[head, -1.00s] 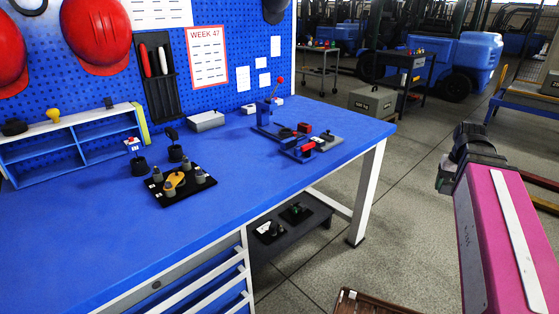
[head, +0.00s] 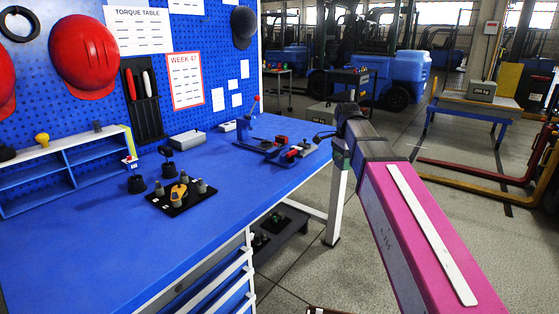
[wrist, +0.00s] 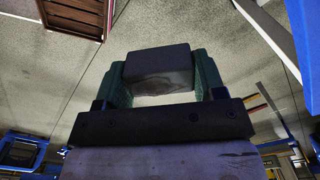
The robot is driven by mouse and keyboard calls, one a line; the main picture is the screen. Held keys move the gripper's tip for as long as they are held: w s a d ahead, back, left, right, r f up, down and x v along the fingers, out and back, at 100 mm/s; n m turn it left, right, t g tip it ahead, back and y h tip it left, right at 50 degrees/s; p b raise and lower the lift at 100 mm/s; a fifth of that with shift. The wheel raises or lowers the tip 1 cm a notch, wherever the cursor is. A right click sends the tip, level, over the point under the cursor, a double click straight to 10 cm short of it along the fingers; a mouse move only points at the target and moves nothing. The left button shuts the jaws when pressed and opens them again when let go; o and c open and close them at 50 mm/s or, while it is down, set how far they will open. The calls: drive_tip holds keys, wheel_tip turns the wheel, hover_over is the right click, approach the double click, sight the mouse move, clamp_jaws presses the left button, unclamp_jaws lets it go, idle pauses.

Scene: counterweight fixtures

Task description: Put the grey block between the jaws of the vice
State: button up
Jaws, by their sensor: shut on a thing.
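In the wrist view, my gripper (wrist: 160,80) has green fingers shut on the grey block (wrist: 158,66), one finger on each side. The floor shows beyond the block. In the head view, my pink arm reaches in from the lower right and its dark end stands by the bench's right end. The fingers and block are mostly hidden there. A blue fixture (head: 262,149) with red parts, apparently the vice, sits on the bench near its right end, left of my arm's end. Its jaws are too small to make out. The block is apart from it.
The blue bench (head: 95,235) has clear room at front left. A black plate (head: 168,206) with grey and yellow pieces, black-based pieces (head: 137,184) and a grey box (head: 187,139) stand left of the fixture. A pegboard rises behind.

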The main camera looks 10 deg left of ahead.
drive_tip(key=w+a+r+m, duration=0.1)
drive_tip(key=a+r+m, duration=0.3)
drive_tip(key=a, duration=0.6)
drive_tip(key=a+r+m, duration=0.3)
drive_tip(key=a+m, duration=0.3)
drive_tip(key=a, duration=0.3)
drive_tip(key=w+a+f, duration=0.2)
drive_tip(key=w, duration=0.1)
drive_tip(key=w+a+f, duration=0.2)
drive_tip(key=w, duration=0.1)
drive_tip(key=w+a+f, duration=0.2)
drive_tip(key=w, duration=0.1)
drive_tip(key=shift+w+a+f, duration=0.35)
drive_tip(key=shift+f, duration=2.15)
drive_tip(key=o, duration=1)
drive_tip(key=shift+f, duration=0.1)
drive_tip(key=shift+o, duration=0.2)
wheel_tip(320, 180, up, 12)
